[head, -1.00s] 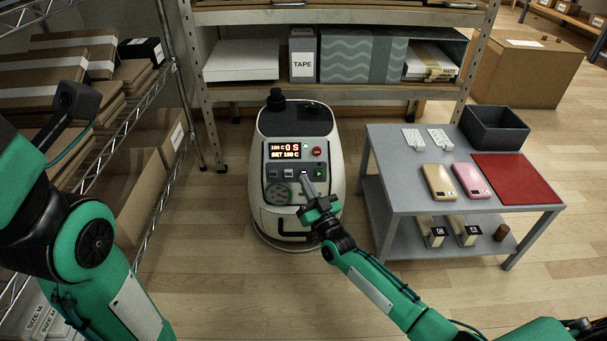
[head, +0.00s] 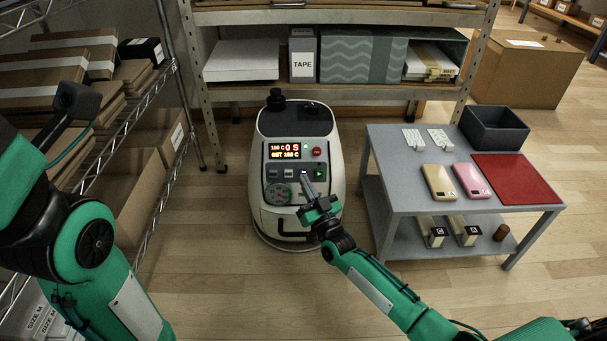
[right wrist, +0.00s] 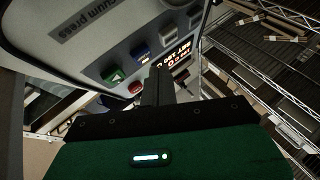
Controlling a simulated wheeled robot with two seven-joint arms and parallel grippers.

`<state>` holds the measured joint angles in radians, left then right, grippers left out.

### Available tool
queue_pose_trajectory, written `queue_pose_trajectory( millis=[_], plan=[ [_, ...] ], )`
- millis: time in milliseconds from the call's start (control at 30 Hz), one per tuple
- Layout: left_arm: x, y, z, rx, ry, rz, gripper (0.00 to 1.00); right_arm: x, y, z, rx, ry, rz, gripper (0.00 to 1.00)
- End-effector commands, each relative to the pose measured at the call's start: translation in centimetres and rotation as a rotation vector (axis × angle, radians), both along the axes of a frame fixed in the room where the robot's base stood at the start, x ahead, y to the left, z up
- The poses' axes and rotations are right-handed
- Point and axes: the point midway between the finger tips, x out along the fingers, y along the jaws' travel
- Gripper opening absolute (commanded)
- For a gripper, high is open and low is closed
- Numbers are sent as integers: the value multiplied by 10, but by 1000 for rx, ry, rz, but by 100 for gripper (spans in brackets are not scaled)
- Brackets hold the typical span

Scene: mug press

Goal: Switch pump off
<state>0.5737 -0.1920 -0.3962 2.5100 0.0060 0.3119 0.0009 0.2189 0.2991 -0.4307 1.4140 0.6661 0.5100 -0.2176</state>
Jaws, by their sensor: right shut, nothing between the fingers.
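The white press machine (head: 262,215) stands on the floor with a grey control panel. A blue button (right wrist: 140,52) shows in the right wrist view between the green button (right wrist: 113,76) and a grey one. My right gripper (head: 307,182) is shut and empty, its fingertips over the panel's lower middle, close to the blue button; contact cannot be told. My left arm shows at left, its gripper out of view.
A grey table (head: 395,185) stands right of the machine, with two phone-like cases, a red mat (head: 517,178) and a dark bin (head: 494,128). A metal shelf stands behind; a wire rack with boxes is at left. The floor in front is clear.

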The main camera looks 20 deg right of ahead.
Motion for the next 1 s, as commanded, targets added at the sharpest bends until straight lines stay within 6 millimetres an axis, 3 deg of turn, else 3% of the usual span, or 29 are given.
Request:
queue_pose_trajectory(
  millis=[1000],
  plan=[
    [0, 0, -3, 0, 1, 0, 0, 8, -2, -2, 0, 0, 0, 0]
  ],
)
